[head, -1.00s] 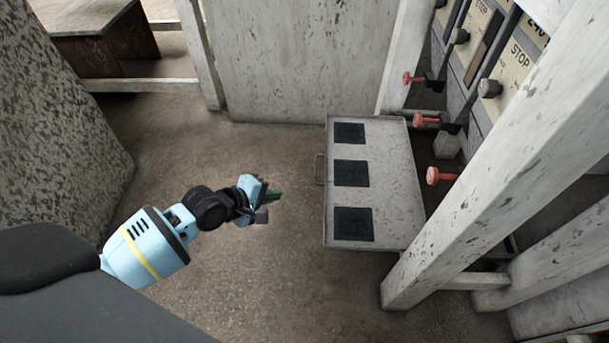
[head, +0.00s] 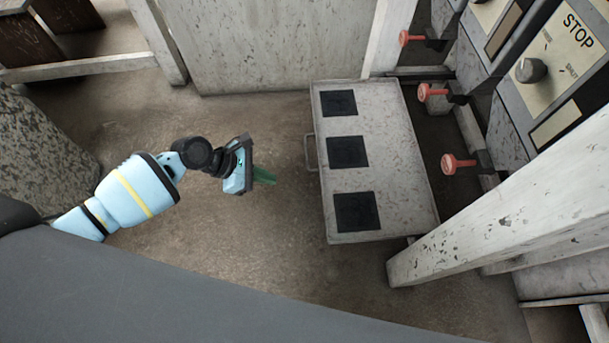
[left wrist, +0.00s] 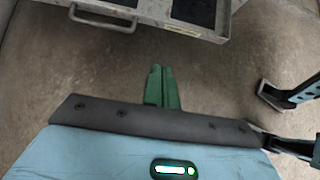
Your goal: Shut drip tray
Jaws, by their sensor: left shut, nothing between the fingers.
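The drip tray (head: 385,155) is a pale, speckled metal tray with three dark square pads. In the head view it stands pulled out to the left from under the red taps, right of centre. Its handle (head: 310,152) is on its left side and also shows at the top of the left wrist view (left wrist: 103,20). My left gripper (head: 265,176) is left of the handle, apart from it, with its green fingers together and empty. The fingers also show in the left wrist view (left wrist: 161,87), pointing towards the tray front. My right gripper is not identifiable in these frames.
Red taps (head: 432,92) and a panel marked STOP (head: 565,60) are right of the tray. A pale, worn beam (head: 500,215) slants past the tray's near right corner. Bare floor (head: 265,250) lies between my left arm and the tray.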

